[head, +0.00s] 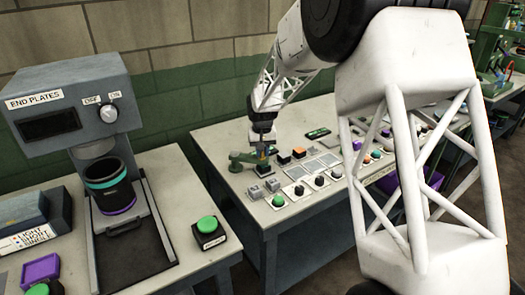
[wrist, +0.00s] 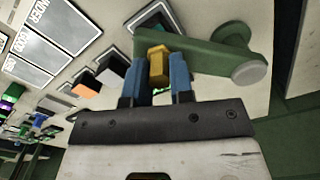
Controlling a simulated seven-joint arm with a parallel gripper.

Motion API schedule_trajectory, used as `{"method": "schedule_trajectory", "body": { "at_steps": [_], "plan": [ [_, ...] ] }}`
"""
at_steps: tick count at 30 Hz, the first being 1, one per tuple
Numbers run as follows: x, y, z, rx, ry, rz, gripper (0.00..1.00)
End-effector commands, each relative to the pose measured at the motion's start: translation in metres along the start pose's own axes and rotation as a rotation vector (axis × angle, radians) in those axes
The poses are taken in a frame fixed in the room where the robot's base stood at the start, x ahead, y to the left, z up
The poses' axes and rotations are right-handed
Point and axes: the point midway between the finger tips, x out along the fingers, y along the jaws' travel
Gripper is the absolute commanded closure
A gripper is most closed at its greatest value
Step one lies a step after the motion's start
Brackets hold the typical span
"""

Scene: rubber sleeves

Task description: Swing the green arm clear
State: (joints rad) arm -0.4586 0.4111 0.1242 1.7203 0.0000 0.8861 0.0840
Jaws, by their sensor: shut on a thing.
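The green arm (wrist: 208,55) is a flat bar with a round pivot post at its right end in the wrist view. A yellow block-like knob (wrist: 158,62) stands at its left end. My gripper (wrist: 157,80) has its two blue fingers on either side of this knob and is shut on it. In the head view the green arm (head: 241,157) lies on the far bench, and my gripper (head: 263,148) comes down from above at its right end. The fingertips are small there. A dark square pad (wrist: 157,20) shows partly beneath the arm's left end in the wrist view.
Grey blocks (head: 254,191) and rows of dark and orange knobs stand close by on the bench (head: 215,140). Flat labelled panels (wrist: 55,30) lie left of the arm in the wrist view. An "END PLATES" machine (head: 70,105) and a green button (head: 207,225) are on the nearer bench.

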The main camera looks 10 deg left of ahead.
Motion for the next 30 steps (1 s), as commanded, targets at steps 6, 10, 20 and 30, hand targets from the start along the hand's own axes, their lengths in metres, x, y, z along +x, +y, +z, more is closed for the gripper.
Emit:
{"method": "schedule_trajectory", "body": {
  "at_steps": [6,10,20,30],
  "plan": [
    [-0.001,-0.006,0.013,0.13,0.001,0.0,1.0],
    [-0.001,-0.013,0.024,0.238,0.001,0.0,1.0],
    [-0.001,-0.037,0.047,0.544,0.001,0.0,1.0],
    [-0.001,-0.067,0.063,0.854,0.0,0.0,1.0]
  ]
}}
